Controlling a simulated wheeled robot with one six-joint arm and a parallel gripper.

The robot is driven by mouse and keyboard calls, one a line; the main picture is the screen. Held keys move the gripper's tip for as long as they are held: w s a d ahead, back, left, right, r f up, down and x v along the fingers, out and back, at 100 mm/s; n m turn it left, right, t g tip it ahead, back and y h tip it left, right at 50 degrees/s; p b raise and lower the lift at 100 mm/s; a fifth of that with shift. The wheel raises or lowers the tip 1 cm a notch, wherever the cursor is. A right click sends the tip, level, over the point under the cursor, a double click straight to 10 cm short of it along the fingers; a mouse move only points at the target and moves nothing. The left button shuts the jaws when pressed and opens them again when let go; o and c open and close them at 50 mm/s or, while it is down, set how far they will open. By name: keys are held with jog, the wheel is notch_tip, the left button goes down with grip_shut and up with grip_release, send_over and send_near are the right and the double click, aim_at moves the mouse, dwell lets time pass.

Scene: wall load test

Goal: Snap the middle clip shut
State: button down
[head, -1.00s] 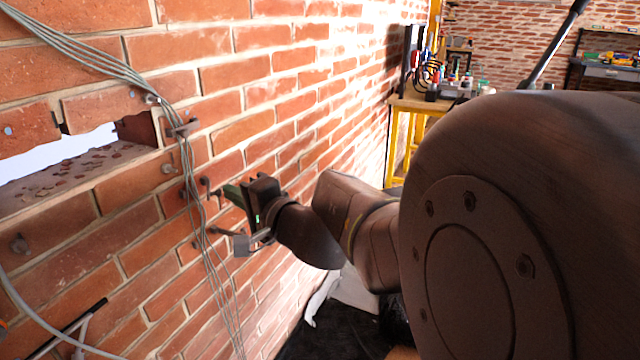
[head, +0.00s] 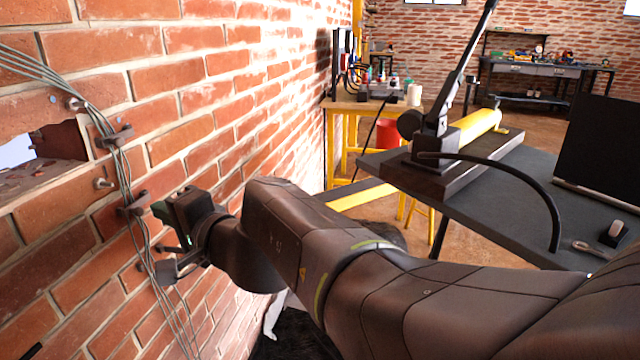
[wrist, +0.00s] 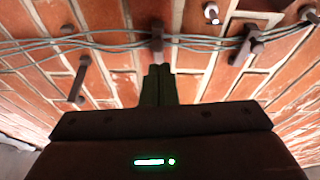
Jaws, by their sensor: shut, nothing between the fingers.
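My gripper (head: 160,209) is shut and empty, with its dark green fingers close to the wall beside the middle clip (head: 132,206). In the wrist view the fingertips (wrist: 159,70) sit just below the middle clip (wrist: 157,41), with little or no gap; I cannot tell if they touch. The middle clip's dark bar crosses the thin grey-green cables (wrist: 115,45); whether it is latched is unclear. The upper clip (head: 115,136) also spans the cables and shows at right in the wrist view (wrist: 246,45). A third clip (wrist: 79,78), at left there, sticks out clear of the cables.
The brick wall has an opening (head: 45,165) at left and bolts (head: 103,183) near the clips. A dark table (head: 590,225) with a yellow cylinder tool (head: 475,127) stands to the right. A yellow-legged workbench (head: 350,107) stands further back along the wall.

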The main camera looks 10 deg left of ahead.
notch_tip(320, 180, up, 10)
jog(key=p, duration=0.6)
jog(key=shift+a+f, duration=0.1)
jog(key=shift+f, duration=0.05)
